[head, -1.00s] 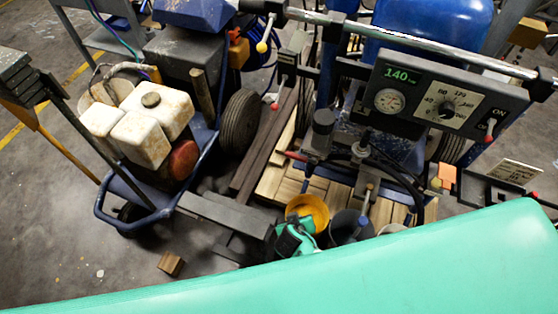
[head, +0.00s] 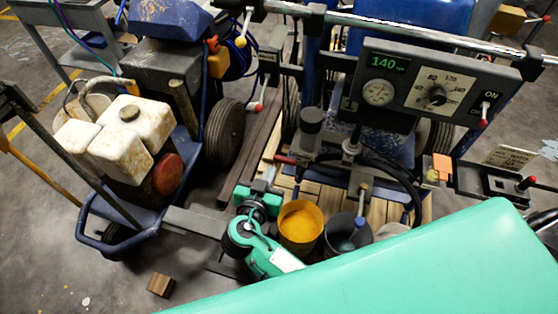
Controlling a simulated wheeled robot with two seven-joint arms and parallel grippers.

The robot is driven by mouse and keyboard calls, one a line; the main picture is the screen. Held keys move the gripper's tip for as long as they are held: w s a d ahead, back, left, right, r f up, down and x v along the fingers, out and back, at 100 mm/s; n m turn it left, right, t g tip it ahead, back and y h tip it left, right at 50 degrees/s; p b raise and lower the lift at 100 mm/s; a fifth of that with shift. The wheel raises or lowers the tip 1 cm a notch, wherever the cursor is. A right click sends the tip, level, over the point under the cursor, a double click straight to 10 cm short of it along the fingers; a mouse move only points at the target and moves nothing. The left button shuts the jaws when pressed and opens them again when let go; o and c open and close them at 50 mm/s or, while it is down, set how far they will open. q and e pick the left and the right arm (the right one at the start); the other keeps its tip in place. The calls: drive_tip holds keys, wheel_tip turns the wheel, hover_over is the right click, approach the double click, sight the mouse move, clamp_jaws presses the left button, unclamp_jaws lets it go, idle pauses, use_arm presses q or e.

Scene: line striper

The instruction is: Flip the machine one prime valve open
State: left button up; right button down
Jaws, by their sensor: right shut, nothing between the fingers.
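Machine one, marked by a small "1" plate (head: 349,104), stands right of centre in the head view with its grey control panel (head: 440,84). A red-tipped lever (head: 284,160), which looks like its prime valve handle, sticks out to the left below a dark cylinder (head: 311,122). My right gripper (head: 268,174) is shut and empty, its grey fingers pointing up just below and left of the red tip. I cannot tell whether they touch it. My left gripper is not in view.
A yellow bucket (head: 300,222) and a dark bucket (head: 345,236) stand right of my gripper. Another machine with dirty white tanks (head: 125,135) stands at left. A small wooden block (head: 161,285) lies on the floor.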

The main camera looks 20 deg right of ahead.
drive_tip(key=p, duration=0.2)
hover_over(280, 160)
drive_tip(key=s, duration=0.2)
wheel_tip(280, 160, down, 2)
drive_tip(key=f, duration=0.3)
drive_tip(key=shift+w+a+p, duration=0.2)
drive_tip(key=shift+a+p, duration=0.05)
drive_tip(key=shift+p, duration=0.15)
drive_tip(key=shift+f, duration=0.7)
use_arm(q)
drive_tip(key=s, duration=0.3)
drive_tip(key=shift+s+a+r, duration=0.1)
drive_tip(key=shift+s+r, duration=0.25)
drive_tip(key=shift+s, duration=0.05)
use_arm(e)
drive_tip(key=shift+f, duration=0.1)
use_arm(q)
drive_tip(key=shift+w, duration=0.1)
